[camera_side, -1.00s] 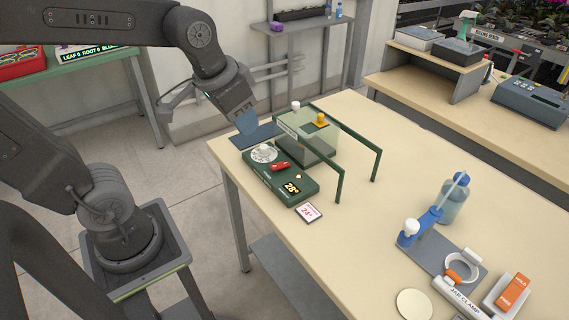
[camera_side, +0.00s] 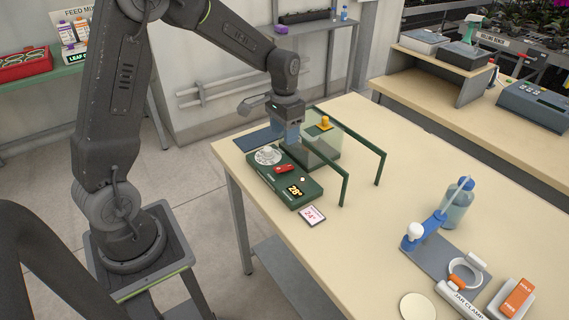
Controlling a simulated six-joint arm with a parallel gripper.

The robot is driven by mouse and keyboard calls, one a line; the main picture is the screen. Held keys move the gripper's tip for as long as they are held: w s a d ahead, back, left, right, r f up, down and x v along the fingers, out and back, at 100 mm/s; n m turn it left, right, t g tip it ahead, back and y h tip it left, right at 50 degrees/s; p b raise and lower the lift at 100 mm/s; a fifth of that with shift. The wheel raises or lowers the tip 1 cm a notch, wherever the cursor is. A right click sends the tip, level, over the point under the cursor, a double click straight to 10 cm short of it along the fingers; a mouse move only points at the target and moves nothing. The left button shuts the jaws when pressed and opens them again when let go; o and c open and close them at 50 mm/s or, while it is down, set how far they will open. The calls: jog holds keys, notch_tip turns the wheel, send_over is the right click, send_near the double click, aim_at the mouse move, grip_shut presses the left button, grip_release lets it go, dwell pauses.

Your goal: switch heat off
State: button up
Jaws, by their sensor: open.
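A dark green control box (camera_side: 302,198) sits at the near left of the cream table. On its top are a pale round dial (camera_side: 268,155), a red rocker switch (camera_side: 284,168) and a lit yellow display (camera_side: 294,191) that appears to read 28°. My gripper (camera_side: 291,140) points down above the far end of the box, just behind the dial and the switch. It is open, with its bluish fingertips partly overlapping the clear tank in this view. I cannot tell how high it is above the box.
A clear tank (camera_side: 325,150) with a yellow knob (camera_side: 325,123) stands behind the box under a green rail frame (camera_side: 366,146). A small card (camera_side: 312,215) lies in front. A blue-capped bottle (camera_side: 457,204) and a clamp stand (camera_side: 433,258) are at right. The table middle is clear.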

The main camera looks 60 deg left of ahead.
aim_at(285, 167)
notch_tip(285, 167, down, 11)
dwell(0.3)
jog(key=shift+c, duration=0.2)
